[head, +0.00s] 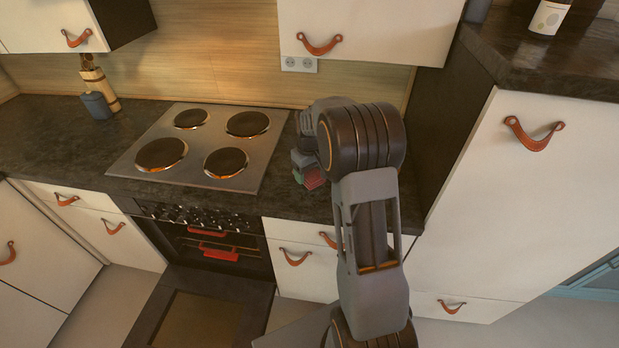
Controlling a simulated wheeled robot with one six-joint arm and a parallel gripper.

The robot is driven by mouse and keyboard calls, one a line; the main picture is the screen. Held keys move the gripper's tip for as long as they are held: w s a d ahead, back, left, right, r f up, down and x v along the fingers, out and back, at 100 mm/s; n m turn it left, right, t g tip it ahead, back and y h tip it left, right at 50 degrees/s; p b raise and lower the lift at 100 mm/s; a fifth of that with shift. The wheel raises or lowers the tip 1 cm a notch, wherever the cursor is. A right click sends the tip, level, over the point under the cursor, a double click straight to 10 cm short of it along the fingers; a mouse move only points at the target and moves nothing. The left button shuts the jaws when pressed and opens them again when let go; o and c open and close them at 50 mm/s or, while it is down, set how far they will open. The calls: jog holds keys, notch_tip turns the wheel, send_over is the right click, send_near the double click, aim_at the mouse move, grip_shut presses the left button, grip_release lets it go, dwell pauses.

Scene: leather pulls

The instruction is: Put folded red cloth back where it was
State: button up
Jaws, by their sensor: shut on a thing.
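My gripper (304,164) is over the counter just right of the stove, mostly hidden by my own arm. It is shut on a small red thing, which looks like the folded red cloth (314,178). Only part of the cloth shows, below the jaws. A small green patch (298,176) shows beside it; I cannot tell what it belongs to. I cannot tell whether the cloth touches the counter.
The dark counter (274,197) holds a stove (205,145) with several hotplates. Below, the oven door (195,318) hangs open, with red things (222,253) in the oven opening. A grey-blue container (98,105) and a wooden holder (101,88) stand at left. A tall cabinet (510,210) closes the right side.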

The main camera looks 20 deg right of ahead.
aim_at(310, 177)
jog(key=f, duration=0.2)
jog(key=f+p, duration=0.1)
jog(key=shift+w+d+f, duration=0.1)
jog(key=shift+w+d, duration=0.05)
jog(key=shift+w, duration=0.15)
jog(key=shift+f, duration=0.35)
jog(key=shift+f, duration=0.2)
jog(key=o, duration=0.8)
jog(key=shift+r, duration=0.1)
